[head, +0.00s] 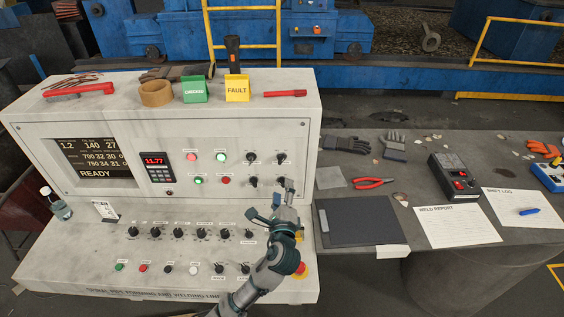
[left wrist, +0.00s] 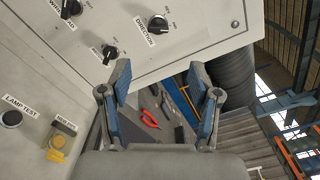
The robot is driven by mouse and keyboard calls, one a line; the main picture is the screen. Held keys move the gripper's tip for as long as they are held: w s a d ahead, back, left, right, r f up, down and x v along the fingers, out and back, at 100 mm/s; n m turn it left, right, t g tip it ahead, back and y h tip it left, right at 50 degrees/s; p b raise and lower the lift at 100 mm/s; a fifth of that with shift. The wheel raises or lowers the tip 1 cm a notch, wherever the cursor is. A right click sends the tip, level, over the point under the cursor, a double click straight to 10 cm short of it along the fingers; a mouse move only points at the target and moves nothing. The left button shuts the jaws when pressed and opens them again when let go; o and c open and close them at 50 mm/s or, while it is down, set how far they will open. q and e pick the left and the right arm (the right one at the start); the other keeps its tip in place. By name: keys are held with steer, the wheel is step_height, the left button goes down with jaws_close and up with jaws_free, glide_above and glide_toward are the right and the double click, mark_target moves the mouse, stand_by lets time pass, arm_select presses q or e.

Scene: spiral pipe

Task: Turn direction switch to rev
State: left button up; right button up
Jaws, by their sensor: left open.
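The direction switch (left wrist: 158,23) is a black rotary knob with a white pointer line, on the upright panel above the word DIRECTION. In the head view the left gripper (head: 279,205) is in front of the panel's lower right corner. My right gripper is not in view.
Another black knob (left wrist: 110,50) is close to the direction switch. A table (head: 350,252) with red pliers (head: 373,183) and papers stands right of the console (head: 40,250).

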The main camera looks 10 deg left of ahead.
mark_target(282, 162)
arm_select(q)
steer(key=w+a, duration=0.1)
steer(key=w, duration=0.3)
steer(key=w+a, duration=0.1)
steer(key=w, duration=0.3)
steer(key=w+a, duration=0.1)
steer(key=w, duration=0.3)
steer(key=shift+a+f, duration=0.1)
steer(key=shift+f, duration=0.05)
steer(key=shift+w, duration=0.35)
steer(key=shift+d, duration=0.25)
steer(key=shift+c, duration=0.7)
steer(key=c, duration=1)
